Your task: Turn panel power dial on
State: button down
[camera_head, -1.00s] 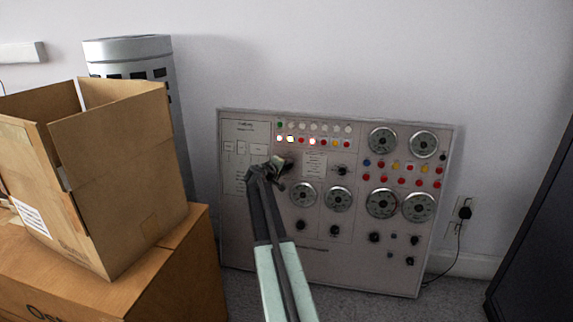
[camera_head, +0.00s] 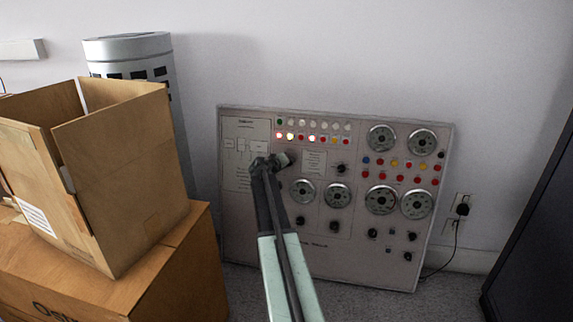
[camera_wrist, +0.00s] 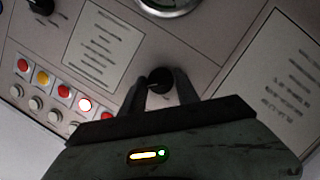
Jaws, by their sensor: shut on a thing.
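The grey control panel (camera_head: 250,225) leans against the wall and carries gauges, buttons, lamps and black knobs. The black power dial (camera_wrist: 160,80) shows between my two dark fingers in the wrist view. My gripper (camera_wrist: 158,84) is shut on it, one finger at each side. In the head view my gripper (camera_head: 283,159) is at the panel's upper left, just under the row of lamps, and it mostly hides the dial. A few lamps (camera_head: 290,136) at the left of the lower row glow. The dial's pointer mark is too small to read.
An open cardboard box (camera_head: 125,180) stands on a larger box (camera_head: 170,275) at the left. A grey cylinder (camera_head: 130,48) stands behind them. A dark cabinet (camera_head: 545,240) is at the right. A plug with a cord (camera_head: 462,209) is in the wall outlet.

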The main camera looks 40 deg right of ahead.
jog(key=shift+s, duration=0.1)
jog(key=c, duration=0.9)
grip_release()
jog(key=shift+c, duration=0.2)
jog(key=p+v, duration=0.3)
jog(key=v, duration=0.4)
jog(key=shift+a, duration=0.3)
jog(key=shift+s+r, duration=0.1)
